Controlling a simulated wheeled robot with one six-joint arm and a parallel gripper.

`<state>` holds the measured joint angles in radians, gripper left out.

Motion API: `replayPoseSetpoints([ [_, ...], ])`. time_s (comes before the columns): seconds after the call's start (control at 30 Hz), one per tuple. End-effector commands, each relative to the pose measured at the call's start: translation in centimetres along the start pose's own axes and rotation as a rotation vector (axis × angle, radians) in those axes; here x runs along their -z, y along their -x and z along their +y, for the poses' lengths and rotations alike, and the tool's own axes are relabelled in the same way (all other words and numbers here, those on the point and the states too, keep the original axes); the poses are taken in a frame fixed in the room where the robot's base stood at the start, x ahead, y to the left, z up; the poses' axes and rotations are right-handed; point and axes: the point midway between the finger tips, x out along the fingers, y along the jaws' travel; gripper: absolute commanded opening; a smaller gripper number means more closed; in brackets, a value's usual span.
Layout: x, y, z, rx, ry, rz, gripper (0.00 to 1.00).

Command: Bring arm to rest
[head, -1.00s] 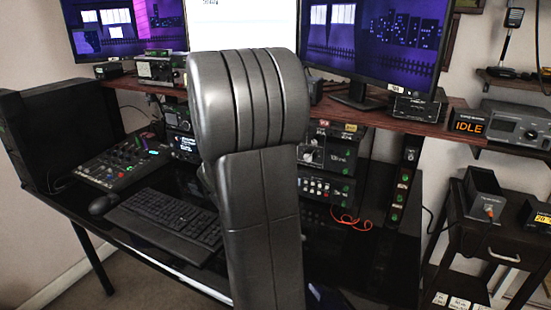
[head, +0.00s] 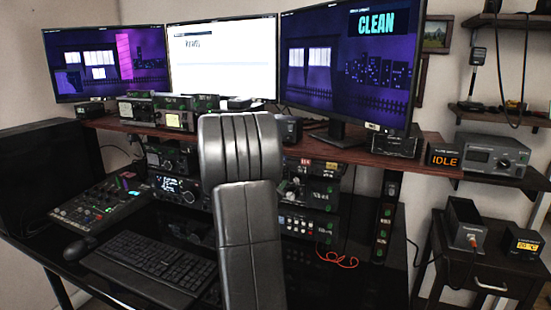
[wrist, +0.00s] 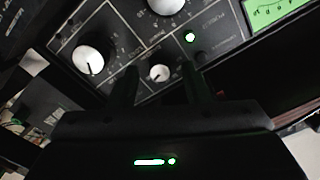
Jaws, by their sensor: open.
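My arm (head: 248,215) stands upright in the middle of the head view, in front of the desk; its grey links hide part of the radio gear. My gripper is hidden behind it there. In the wrist view my gripper (wrist: 162,85) shows two dark fingers apart, with nothing held between them. Beyond them is a dark panel (wrist: 125,25) with several white knobs, including a large one (wrist: 89,60) at left and a small one (wrist: 159,73) seen between the fingers. A lit green meter (wrist: 275,10) is at the upper right. Whether the fingers touch the panel cannot be told.
The desk has a keyboard (head: 150,268), a mixer (head: 100,205) and a wooden shelf (head: 425,155) with three monitors above; the right one (head: 350,75) reads CLEAN. An orange IDLE display (head: 445,157) sits at the shelf's right end. A side table (head: 470,262) stands at right.

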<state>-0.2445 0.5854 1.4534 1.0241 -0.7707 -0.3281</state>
Motion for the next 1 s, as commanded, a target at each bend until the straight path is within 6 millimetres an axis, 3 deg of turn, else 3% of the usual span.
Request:
replayPoseSetpoints([
  [0.17,0.0,-0.7,0.0,0.000,0.001,0.000,0.44],
  [0.57,0.0,-0.2,-0.1,0.001,0.002,0.000,0.44],
  [0.77,0.0,2.5,-0.1,0.003,0.001,-0.002,0.44],
  [1.0,0.0,7.3,-0.2,0.004,-0.001,-0.002,0.44],
])
